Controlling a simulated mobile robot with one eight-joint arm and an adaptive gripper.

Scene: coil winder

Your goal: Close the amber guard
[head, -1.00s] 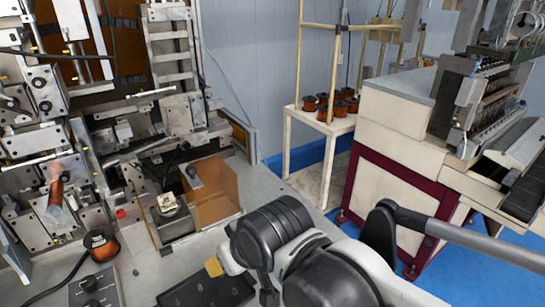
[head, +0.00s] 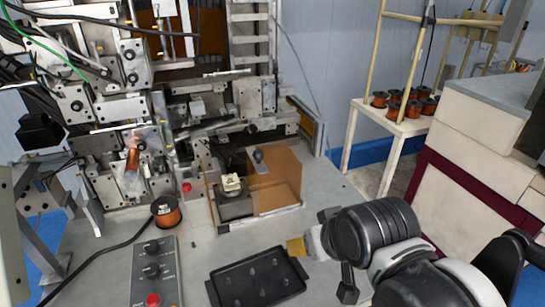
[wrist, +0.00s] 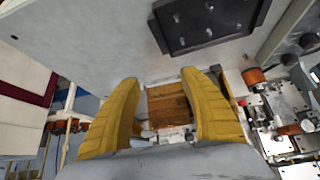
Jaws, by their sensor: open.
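The amber guard (head: 278,182) is a see-through amber box on the machine's grey bench, with a dark knob (head: 258,157) at its upper left. It stands to the right of a dark block carrying a small cream part (head: 232,185), which is uncovered. My gripper (head: 297,246) is in front of the guard, apart from it; only a yellow fingertip shows in the head view. In the wrist view my gripper (wrist: 166,100) has its two yellow fingers spread, empty. The amber guard (wrist: 168,106) appears beyond and between them, partly hidden by the fingers.
A black tray (head: 256,280) lies on the bench near my gripper. A copper wire spool (head: 166,211) and a control box with knobs (head: 152,272) are on the left. Winder mechanisms stand behind. A pale table with several spools (head: 400,122) is at the back right.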

